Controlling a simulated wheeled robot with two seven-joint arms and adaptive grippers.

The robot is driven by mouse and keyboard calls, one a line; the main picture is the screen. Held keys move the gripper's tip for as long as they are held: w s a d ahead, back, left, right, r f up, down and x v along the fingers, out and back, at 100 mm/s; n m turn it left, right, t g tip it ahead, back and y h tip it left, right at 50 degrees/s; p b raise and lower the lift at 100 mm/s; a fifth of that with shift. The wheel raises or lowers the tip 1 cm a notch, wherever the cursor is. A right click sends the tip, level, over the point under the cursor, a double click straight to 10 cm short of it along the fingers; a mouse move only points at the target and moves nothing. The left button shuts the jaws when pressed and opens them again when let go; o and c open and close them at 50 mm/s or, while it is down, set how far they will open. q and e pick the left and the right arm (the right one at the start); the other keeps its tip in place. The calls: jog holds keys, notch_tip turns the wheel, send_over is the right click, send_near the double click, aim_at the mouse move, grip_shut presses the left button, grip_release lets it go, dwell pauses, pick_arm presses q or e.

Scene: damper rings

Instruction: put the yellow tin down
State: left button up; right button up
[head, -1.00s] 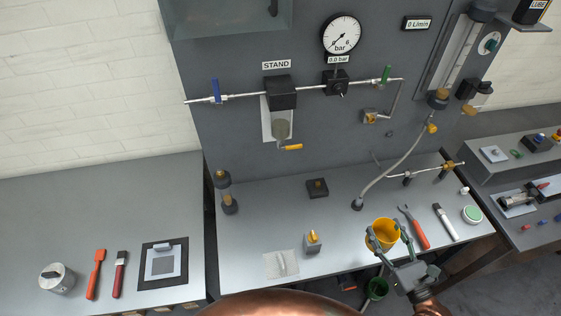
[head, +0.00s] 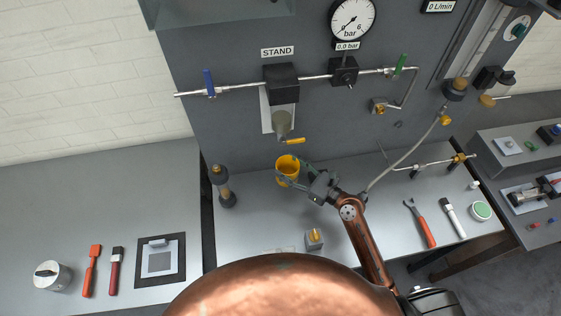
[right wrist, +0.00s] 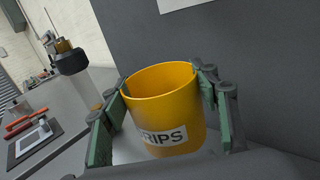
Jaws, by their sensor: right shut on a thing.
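The yellow tin (head: 287,172) is an open-topped cup near the back of the bench, in front of the grey panel and below the stand's outlet. In the right wrist view the yellow tin (right wrist: 165,105) is upright, and its label ends in "RIPS". My right gripper (head: 297,170) is shut on it, with green fingers on either side of its wall (right wrist: 160,92). I cannot tell whether the tin's base touches the bench. Its inside looks empty as far as it shows. My left gripper is not in view.
A dark post with a brass top (head: 222,187) stands left of the tin. A small block with a brass top (head: 314,238) sits in front. A red-handled tool (head: 421,224), a brush (head: 453,218) and a green-lidded tin (head: 481,211) lie at right.

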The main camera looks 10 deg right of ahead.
aim_at(282, 170)
jog(key=shift+w+a+f+n+g+y, duration=0.15)
jog(key=shift+w+a+f, duration=0.15)
jog(key=shift+w, duration=0.25)
jog(key=shift+w+a+f+n+g+y, duration=0.1)
jog(key=shift+w+a+f, duration=0.05)
jog(key=shift+w+f, duration=0.3)
jog(key=shift+w+a+f+n+g+y, duration=0.15)
jog(key=shift+w+a+f, duration=0.1)
jog(key=shift+w, duration=0.35)
jog(key=shift+r, duration=0.1)
jog(key=shift+r+p, duration=0.1)
jog(key=shift+p, duration=0.35)
jog(key=shift+f+b, duration=1.85)
jog(key=shift+f, duration=0.8)
jog(key=shift+f, duration=0.1)
jog(key=shift+f+b, duration=0.4)
jog(key=shift+f, duration=0.25)
jog(key=shift+f, duration=0.2)
jog(key=o, duration=1.4)
jog(key=shift+c, duration=0.2)
